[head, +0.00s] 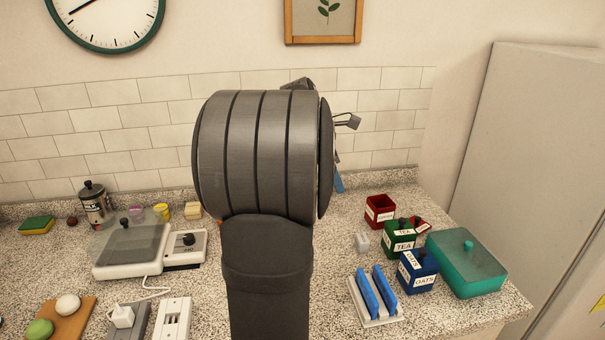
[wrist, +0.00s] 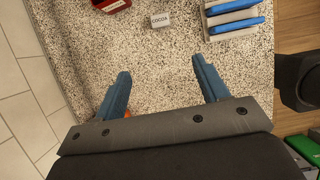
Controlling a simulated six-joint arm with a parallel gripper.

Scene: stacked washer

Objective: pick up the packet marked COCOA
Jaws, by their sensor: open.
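The packet marked COCOA (wrist: 160,20) is a small pale block with a dark printed label, lying on the speckled counter near the top of the wrist view. In the head view a small whitish block (head: 362,243), too small to read, sits left of the green TEA box and looks like the same packet. My gripper (wrist: 161,66) is open and empty, its two blue fingers spread apart. The packet lies beyond the fingertips, roughly centred between them and not touched. In the head view my arm hides most of the gripper; only a bit of blue finger (head: 339,182) shows.
A red box (head: 380,211), green TEA box (head: 398,240), blue OATS box (head: 417,273) and teal lidded box (head: 466,265) stand right of the packet. A white rack (head: 377,314) with blue slabs (wrist: 234,16) is close by. Bare counter lies between my fingers and the packet.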

